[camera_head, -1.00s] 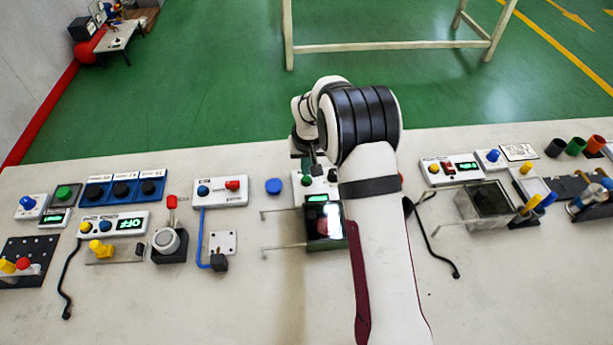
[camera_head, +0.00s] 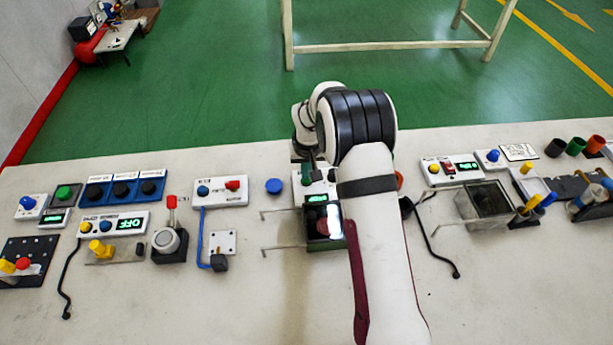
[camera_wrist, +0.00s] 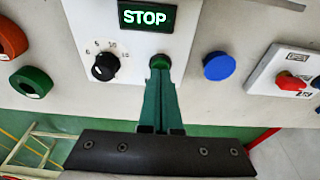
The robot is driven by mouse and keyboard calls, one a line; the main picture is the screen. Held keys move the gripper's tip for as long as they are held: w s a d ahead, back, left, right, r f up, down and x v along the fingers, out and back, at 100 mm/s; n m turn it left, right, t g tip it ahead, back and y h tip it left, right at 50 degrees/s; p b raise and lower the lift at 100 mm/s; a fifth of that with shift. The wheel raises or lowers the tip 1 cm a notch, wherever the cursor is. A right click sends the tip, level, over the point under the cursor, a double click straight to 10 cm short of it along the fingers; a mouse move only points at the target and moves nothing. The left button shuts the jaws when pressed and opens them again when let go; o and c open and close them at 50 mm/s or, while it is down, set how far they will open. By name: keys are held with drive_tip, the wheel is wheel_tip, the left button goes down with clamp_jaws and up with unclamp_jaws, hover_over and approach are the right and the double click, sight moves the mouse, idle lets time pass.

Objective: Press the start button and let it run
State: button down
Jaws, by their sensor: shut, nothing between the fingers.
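My gripper (camera_wrist: 162,78) is shut and empty, its green fingers together in the wrist view. Its tips overlap the lower edge of a green button (camera_wrist: 160,61) on a white panel (camera_wrist: 200,20); I cannot tell whether they touch or press it. The button also shows in the head view (camera_head: 306,181). A display (camera_wrist: 147,16) on the panel reads STOP in green. A black dial (camera_wrist: 105,66) with numbers around it sits beside the button. Below the panel in the head view is a dark open-topped box (camera_head: 324,243) with a reddish thing inside.
A loose blue round cap (camera_head: 274,186) lies left of the panel. A white panel with blue and red knobs (camera_head: 220,200) stands farther left. More panels and a clear box (camera_head: 487,198) stand right.

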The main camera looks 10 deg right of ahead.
drive_tip(key=shift+f, duration=0.15)
wheel_tip(320, 180, up, 11)
idle(0.9)
drive_tip(key=s+r+m, duration=0.1)
drive_tip(key=s+r, duration=0.2)
drive_tip(key=s, duration=0.4)
drive_tip(key=s+d+r+m+g, duration=0.1)
drive_tip(key=s+r, duration=0.2)
drive_tip(key=s, duration=0.5)
drive_tip(key=s+r+m, duration=0.1)
drive_tip(key=s+r, duration=0.3)
drive_tip(key=s, duration=0.3)
drive_tip(key=s+a+f+m+g+y, duration=0.1)
drive_tip(key=s+f+m, duration=0.1)
drive_tip(key=s, duration=1.4)
drive_tip(key=shift+s+f+m+y, duration=0.25)
drive_tip(key=shift+f+m+y, duration=0.05)
drive_tip(key=shift+y, duration=0.1)
